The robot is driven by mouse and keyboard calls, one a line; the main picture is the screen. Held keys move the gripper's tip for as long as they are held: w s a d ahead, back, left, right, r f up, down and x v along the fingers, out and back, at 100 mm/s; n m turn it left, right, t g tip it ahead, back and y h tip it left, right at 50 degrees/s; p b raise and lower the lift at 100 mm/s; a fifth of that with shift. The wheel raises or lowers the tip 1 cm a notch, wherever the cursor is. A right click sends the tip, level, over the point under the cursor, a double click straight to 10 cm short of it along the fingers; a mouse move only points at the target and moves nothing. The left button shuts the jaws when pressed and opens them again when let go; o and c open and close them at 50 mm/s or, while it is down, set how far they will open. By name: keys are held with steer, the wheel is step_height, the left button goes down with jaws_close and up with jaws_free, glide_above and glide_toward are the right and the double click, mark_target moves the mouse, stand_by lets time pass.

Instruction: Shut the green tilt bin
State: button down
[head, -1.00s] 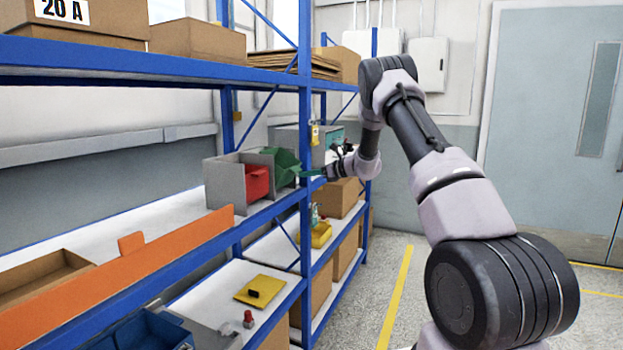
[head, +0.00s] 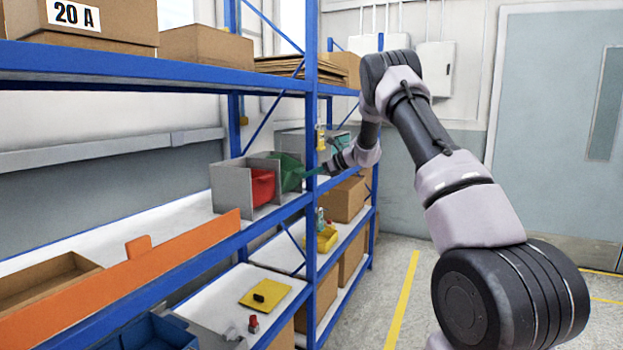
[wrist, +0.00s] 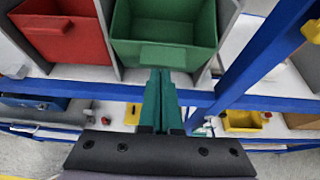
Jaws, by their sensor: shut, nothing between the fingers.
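The green tilt bin (head: 289,171) sits in a grey housing on the blue rack's middle shelf. It is tipped outward, and the wrist view looks into its open top (wrist: 165,22). Its front handle (wrist: 163,57) faces my gripper. My gripper (wrist: 160,72) is shut and empty, with its teal fingertips right at the handle's lower edge. I cannot tell whether they touch it. In the head view my gripper (head: 310,174) is at the bin's right, partly hidden by the rack post.
A red bin (head: 262,187) stands left of the green one behind a grey divider (wrist: 108,35). A blue rack post (head: 312,130) stands close to the right of my gripper. The aisle floor at right is clear.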

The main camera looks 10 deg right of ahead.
mark_target(301, 172)
steer(key=a+r+g+h, duration=0.1)
steer(key=w+a+r+h, duration=0.1)
steer(key=shift+w+a+r+g+h, duration=0.1)
steer(key=shift+w+r+g+h, duration=0.05)
steer(key=shift+w+g+h, duration=0.2)
steer(key=shift+w+a+r, duration=0.2)
steer(key=shift+a+r, duration=0.1)
steer(key=shift+a, duration=0.1)
stand_by(0.3)
